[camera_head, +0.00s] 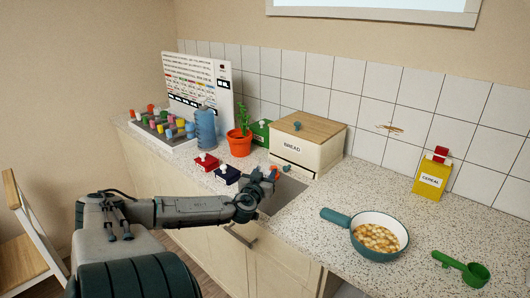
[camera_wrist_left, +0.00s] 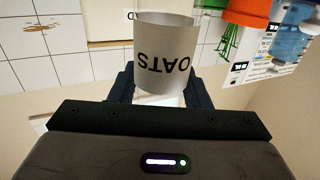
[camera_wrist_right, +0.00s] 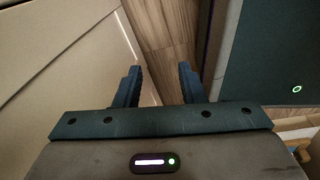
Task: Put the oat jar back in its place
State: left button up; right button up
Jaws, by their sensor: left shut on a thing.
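The oat jar (camera_wrist_left: 165,55) is a grey cylinder marked OATS, upside down in the left wrist view. My left gripper (camera_wrist_left: 163,95) is shut on it, with dark fingers on both sides of its lower part in the picture. In the head view my left gripper (camera_head: 270,175) is over the counter in front of the bread box (camera_head: 305,149). I cannot make out the jar clearly there. My right gripper (camera_wrist_right: 159,85) is open and empty in the right wrist view, with wooden floor visible between its fingers.
Left of the bread box are a green box (camera_head: 261,132), potted plant (camera_head: 240,143), blue bottle (camera_head: 206,128), and red (camera_head: 206,162) and navy (camera_head: 227,175) containers. The counter between pan and cereal is clear.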

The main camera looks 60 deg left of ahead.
pick_arm(q)
jog(key=shift+w+a, duration=0.1)
jog(key=shift+a, duration=0.25)
jog(key=shift+f, duration=1.7)
pick_arm(e)
jog(key=shift+r, duration=0.15)
pick_arm(q)
jog(key=o, duration=1.3)
